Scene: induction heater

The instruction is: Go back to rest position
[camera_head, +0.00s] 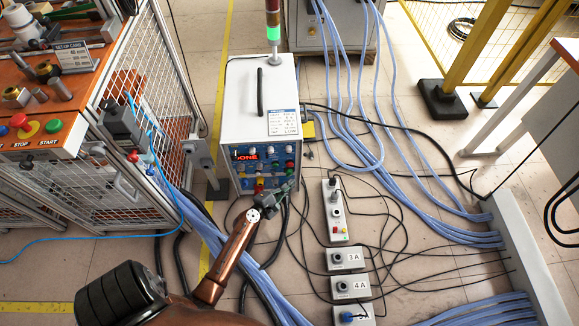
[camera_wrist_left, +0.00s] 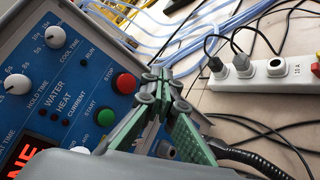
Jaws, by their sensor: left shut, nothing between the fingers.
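The induction heater (camera_head: 255,100) is a white box with a blue front panel (camera_head: 262,165) standing on the tiled floor. Its red display (camera_head: 247,155) is lit, with letters ending in "ONE". My left gripper (camera_head: 290,184) is in front of the lower part of this panel, at the end of my copper-coloured arm. In the left wrist view my left gripper (camera_wrist_left: 160,78) has its green-padded fingers together and empty, near the red stop button (camera_wrist_left: 124,83) and green start button (camera_wrist_left: 107,115). I cannot tell whether it touches the panel. My right gripper is not in view.
A caged workbench (camera_head: 95,75) with buttons stands at the left. A power strip (camera_head: 337,210) and several grey socket boxes (camera_head: 345,260) lie on the floor right of my arm, among black cables. Blue hoses (camera_head: 385,150) run along the floor. A yellow post (camera_head: 470,50) stands at the back right.

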